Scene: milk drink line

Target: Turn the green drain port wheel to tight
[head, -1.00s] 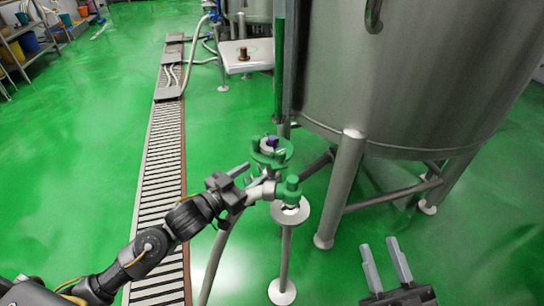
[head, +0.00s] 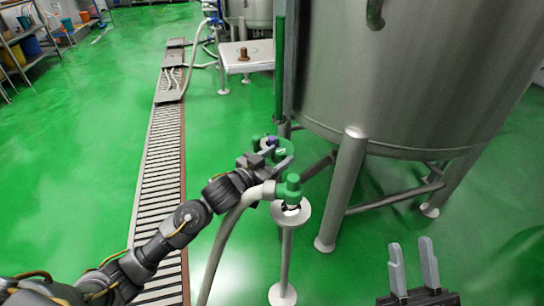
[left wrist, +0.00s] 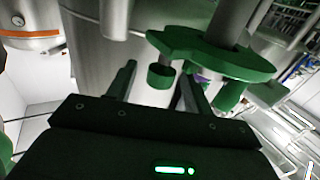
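The green drain port wheel (head: 257,142) stands by the tank's left side, with a small purple part at its middle. In the left wrist view the wheel (left wrist: 235,62) is a flat green disc with lugs below its rim. My left gripper (head: 280,157) is at the wheel, and its fingers cover part of it. In the left wrist view its fingers are apart, and one green lug (left wrist: 160,76) shows between them. I cannot tell whether a finger touches the wheel. My right gripper (head: 414,267) is open and empty, low at the right, away from the wheel.
A green fitting (head: 287,188) with a pale hose (head: 223,235) sits on a stand (head: 284,250) just in front of the wheel. The large steel tank (head: 410,80) and its leg (head: 342,190) stand to the right. A floor drain grate (head: 157,165) runs along the left.

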